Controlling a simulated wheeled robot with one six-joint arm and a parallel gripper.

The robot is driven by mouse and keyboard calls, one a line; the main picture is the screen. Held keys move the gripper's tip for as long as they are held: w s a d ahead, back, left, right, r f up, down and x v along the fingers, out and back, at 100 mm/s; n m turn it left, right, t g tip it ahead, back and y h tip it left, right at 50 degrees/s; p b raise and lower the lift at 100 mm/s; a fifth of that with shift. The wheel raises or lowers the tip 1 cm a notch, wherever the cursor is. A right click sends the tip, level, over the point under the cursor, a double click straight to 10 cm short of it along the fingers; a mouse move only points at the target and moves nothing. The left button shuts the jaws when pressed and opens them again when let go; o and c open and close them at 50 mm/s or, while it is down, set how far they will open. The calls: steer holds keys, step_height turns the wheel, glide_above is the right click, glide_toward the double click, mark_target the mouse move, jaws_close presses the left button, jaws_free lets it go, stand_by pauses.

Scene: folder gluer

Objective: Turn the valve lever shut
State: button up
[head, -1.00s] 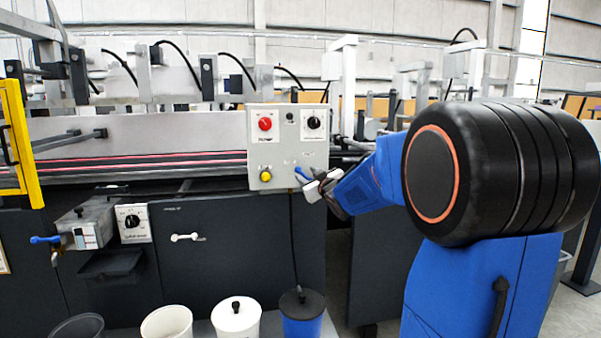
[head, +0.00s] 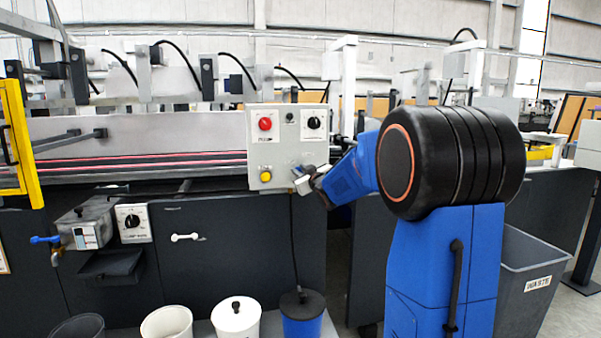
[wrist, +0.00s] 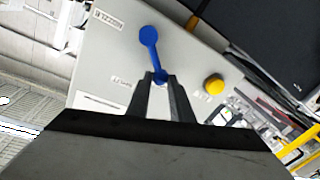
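A blue lever (wrist: 150,46) with a rounded end sits on the light grey control panel (head: 262,150). In the wrist view its rounded end points up and its lower end shows at my fingertips. My gripper (wrist: 161,78) is in front of the panel with its fingers apart; I cannot tell whether they touch the lever. In the head view my gripper (head: 303,178) is at the panel's lower right and mostly hides this lever. Another blue lever (head: 45,239) sticks out level to the left from a grey metal box (head: 88,222) on the machine's front.
The panel has a red button (head: 265,124), a black knob (head: 313,123) and a yellow button (head: 265,176). Several round containers, one a blue pot (head: 302,318), stand below. A grey waste bin (head: 525,285) is behind my arm at right.

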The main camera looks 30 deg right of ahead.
jaws_close()
steer(key=shift+d+r+m, duration=0.1)
steer(key=shift+m, duration=0.2)
steer(key=shift+s+d+r+m+t+h, duration=0.25)
steer(key=shift+d+m, duration=0.45)
steer(key=shift+m, duration=0.75)
steer(key=shift+s+d+r+m+t+h, duration=0.2)
steer(key=shift+d+m, duration=0.55)
steer(key=shift+m, duration=0.75)
steer(key=shift+s+d+r+m+t+h, duration=0.2)
steer(key=shift+d+m, duration=0.5)
steer(key=shift+m, duration=0.75)
steer(key=o, duration=0.9)
jaws_free()
steer(key=shift+s, duration=0.1)
